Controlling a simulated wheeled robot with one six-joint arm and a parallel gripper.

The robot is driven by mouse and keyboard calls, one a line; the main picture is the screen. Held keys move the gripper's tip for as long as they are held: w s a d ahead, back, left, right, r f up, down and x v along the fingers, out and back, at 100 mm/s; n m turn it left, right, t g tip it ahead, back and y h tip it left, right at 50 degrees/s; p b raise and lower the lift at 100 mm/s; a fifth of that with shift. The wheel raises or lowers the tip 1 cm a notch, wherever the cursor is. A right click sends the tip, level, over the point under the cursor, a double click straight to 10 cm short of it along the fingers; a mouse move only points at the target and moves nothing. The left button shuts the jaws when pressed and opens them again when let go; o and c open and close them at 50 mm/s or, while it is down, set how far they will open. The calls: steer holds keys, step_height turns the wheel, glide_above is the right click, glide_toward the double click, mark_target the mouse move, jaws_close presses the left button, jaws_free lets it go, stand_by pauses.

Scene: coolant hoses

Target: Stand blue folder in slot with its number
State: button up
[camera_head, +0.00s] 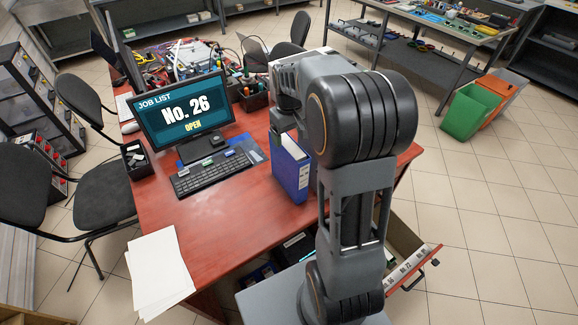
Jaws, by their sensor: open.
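The blue folder (291,172) stands upright on the red desk, its blue spine with a pale label facing the camera. My gripper (283,125) is just above and behind the folder's top edge, largely hidden by my own arm. It is open, and I cannot tell whether it touches the folder. A monitor (188,112) on the desk reads "JOB LIST No. 26 OPEN". An open drawer (408,270) under the desk at lower right has white number labels along its front edge, too small to read surely. My arm hides part of the drawer's inside.
The red desk (160,200) also bears a keyboard (213,173), loose papers (158,270), pen holders and cables. Black chairs (90,190) stand at left. A green bin (468,112) and an orange bin (505,92) stand at right.

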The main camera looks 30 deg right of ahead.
mark_target(289, 143)
steer(key=shift+s+a+f, duration=0.1)
steer(key=shift+f, duration=1.85)
jaws_close()
